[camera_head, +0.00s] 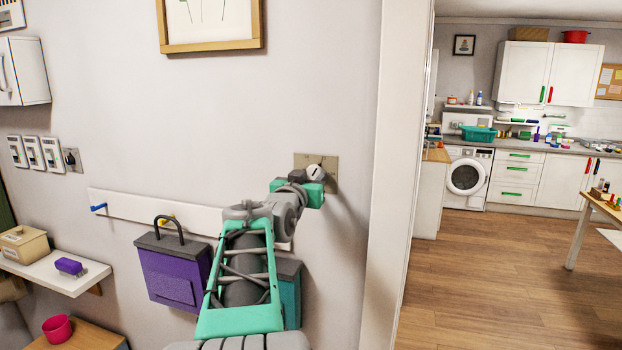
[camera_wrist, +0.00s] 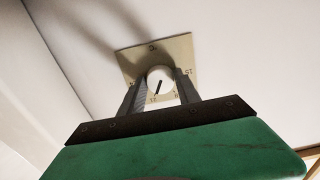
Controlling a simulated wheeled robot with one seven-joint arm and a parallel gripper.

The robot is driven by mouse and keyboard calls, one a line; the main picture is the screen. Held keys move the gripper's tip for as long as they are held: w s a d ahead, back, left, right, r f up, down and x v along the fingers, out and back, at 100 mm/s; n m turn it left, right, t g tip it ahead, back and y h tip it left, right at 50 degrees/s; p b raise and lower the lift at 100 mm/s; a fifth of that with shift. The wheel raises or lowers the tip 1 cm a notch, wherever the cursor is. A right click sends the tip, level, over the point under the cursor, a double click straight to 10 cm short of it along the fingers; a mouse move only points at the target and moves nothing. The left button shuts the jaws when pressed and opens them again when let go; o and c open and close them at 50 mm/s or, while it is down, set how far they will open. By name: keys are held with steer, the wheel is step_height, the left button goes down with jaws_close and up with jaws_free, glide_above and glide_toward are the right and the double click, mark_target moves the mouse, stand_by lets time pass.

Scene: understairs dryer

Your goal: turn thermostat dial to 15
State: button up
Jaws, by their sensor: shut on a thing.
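The thermostat (camera_head: 329,162) is a beige square plate on the wall, left of the doorway. Its round white dial (camera_head: 315,172) sits at the middle of the plate and has a dark pointer mark. In the wrist view the dial (camera_wrist: 160,81) lies between the two dark fingers of my gripper (camera_wrist: 160,88), which is shut on it. The pointer line slants from upper right to lower left. A 15 seems to be printed at the right of the plate (camera_wrist: 184,48), and other marks are partly hidden by the fingers. My arm covers the plate's lower left in the head view.
Several switches (camera_head: 33,152) are at far left. A white door frame (camera_head: 385,170) stands close on the right.

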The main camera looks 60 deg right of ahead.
jaws_close()
steer(key=shift+f+n+b, duration=0.1)
steer(key=shift+n+b, duration=0.2)
steer(key=shift+b, duration=0.1)
steer(key=shift+f+n+b, duration=0.1)
steer(key=shift+n+b, duration=1.1)
steer(key=n+b, duration=0.2)
steer(key=n, duration=0.1)
steer(key=shift+s+n, duration=0.1)
steer(key=shift+n, duration=0.3)
steer(key=n+b, duration=0.2)
steer(key=n, duration=0.8)
steer(key=shift+r+n+b, duration=0.3)
steer(key=shift+n+b, duration=0.1)
steer(key=n, duration=0.6)
steer(key=shift+r, duration=0.1)
steer(key=shift+n, duration=0.3)
